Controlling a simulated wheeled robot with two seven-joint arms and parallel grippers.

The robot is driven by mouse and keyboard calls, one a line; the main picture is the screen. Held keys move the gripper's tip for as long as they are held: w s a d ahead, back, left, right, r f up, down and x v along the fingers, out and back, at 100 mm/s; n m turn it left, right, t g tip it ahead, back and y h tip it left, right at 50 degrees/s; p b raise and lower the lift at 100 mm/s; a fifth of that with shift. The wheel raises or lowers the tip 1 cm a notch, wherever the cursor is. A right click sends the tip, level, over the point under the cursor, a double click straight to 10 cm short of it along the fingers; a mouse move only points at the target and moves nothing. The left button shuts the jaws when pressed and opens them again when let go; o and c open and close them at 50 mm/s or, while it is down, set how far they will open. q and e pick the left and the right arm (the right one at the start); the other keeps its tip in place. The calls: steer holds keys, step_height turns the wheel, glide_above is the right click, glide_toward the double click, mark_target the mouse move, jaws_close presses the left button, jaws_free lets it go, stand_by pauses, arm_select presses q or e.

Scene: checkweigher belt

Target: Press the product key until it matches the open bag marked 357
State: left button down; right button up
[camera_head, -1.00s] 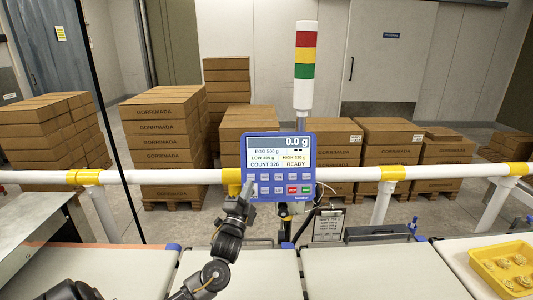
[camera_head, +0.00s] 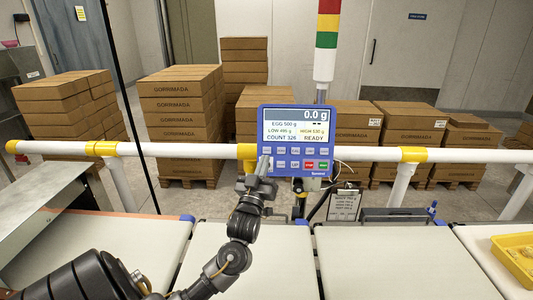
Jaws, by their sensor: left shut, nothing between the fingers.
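The blue checkweigher panel (camera_head: 297,141) stands on the rail in the middle of the head view. Its screen reads 0.0 g, EGG 500 g, LOW 495 g, COUNT 326 and READY; the high limit is hard to read exactly. Below the screen are two rows of keys, with a red and a green key at the right. My left gripper (camera_head: 263,168) is shut and empty at the panel's lower left keys, covering part of them. I cannot tell whether its tips touch a key. No open bag marked 357 is visible. My right gripper is not in view.
A white rail (camera_head: 200,150) with yellow joints crosses behind the belts (camera_head: 250,262). A yellow tray (camera_head: 515,262) is at the right edge. Cartons (camera_head: 180,120) are stacked behind, with a signal tower (camera_head: 327,40) above the panel.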

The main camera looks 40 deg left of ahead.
mark_target(267, 150)
arm_select(q)
steer(key=n, duration=0.2)
steer(key=shift+n, duration=0.4)
steer(key=w+a+f+b, duration=0.2)
steer(key=w+a+b, duration=0.3)
steer(key=w, duration=0.1)
steer(key=shift+w+a+f, duration=0.2)
steer(key=shift+w+f, duration=0.05)
steer(key=shift+w, duration=0.05)
steer(key=shift+w, duration=0.1)
stand_by(2.1)
steer(key=shift+w+a+f, duration=0.1)
steer(key=shift+w+a, duration=0.15)
